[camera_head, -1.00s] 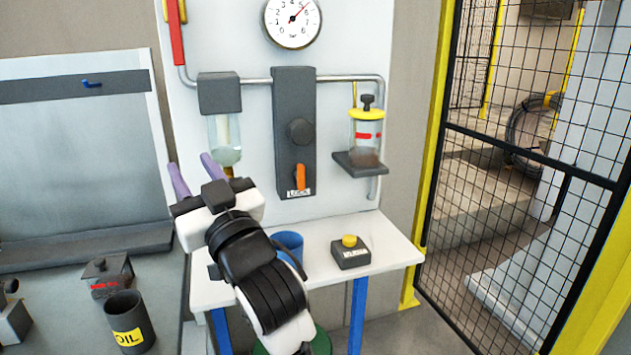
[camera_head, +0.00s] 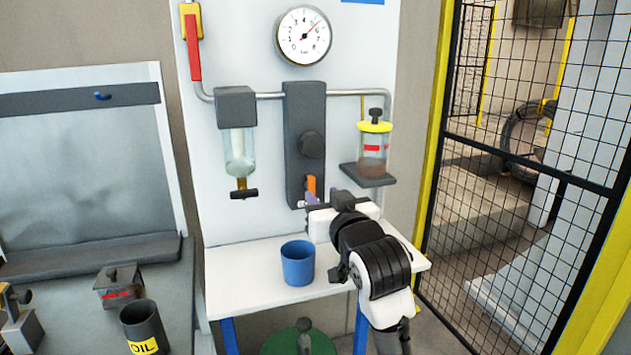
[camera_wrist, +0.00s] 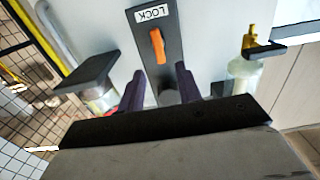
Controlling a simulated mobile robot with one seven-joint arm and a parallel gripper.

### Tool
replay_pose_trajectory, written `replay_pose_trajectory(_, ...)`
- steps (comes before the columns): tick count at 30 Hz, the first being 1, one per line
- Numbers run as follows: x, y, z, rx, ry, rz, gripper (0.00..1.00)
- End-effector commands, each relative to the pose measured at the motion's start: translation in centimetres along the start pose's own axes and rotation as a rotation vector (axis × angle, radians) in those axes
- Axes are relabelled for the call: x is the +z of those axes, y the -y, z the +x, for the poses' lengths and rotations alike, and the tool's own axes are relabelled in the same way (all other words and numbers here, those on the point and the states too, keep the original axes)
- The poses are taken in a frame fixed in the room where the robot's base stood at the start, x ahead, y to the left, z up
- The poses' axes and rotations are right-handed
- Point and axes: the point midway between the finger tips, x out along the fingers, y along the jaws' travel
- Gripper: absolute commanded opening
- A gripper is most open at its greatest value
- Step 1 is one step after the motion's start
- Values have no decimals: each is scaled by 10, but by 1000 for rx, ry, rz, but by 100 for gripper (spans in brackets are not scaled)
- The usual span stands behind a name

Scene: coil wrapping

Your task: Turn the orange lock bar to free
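The orange lock bar (camera_head: 311,185) is on the lower part of the dark grey plate (camera_head: 303,120) on the wall panel. It stands roughly upright in the head view, its lower end hidden by my gripper. In the wrist view the lock bar (camera_wrist: 158,46) shows whole, near a white LOCK label (camera_wrist: 153,13). My gripper (camera_wrist: 160,70) is open, its two purple fingers apart with nothing between them. The bar appears beyond the fingertips, between their lines; I see no contact. In the head view my gripper (camera_head: 320,196) is in front of the plate's lower end.
A yellow-topped jar (camera_head: 374,145) on a bracket is right of the plate. A clear bowl (camera_head: 239,153) with a dark bottom handle hangs left. A blue cup (camera_head: 297,263) stands on the white table (camera_head: 240,285) below. A mesh fence (camera_head: 530,170) is at the right.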

Motion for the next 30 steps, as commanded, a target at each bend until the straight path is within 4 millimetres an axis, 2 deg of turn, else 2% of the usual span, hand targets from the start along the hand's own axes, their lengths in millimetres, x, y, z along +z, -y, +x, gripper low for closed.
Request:
replay_pose_trajectory(3,-3,1,24,-2,2,0,35)
replay_pose_trajectory(9,-2,0,50,-1,0,-1,35)
replay_pose_trajectory(14,-1,0,58,0,-1,-2,35)
replay_pose_trajectory(21,0,0,59,0,-2,-2,35)
replay_pose_trajectory(22,0,0,59,0,-2,-2,33)
replay_pose_trajectory(30,0,0,59,0,-1,-1,0)
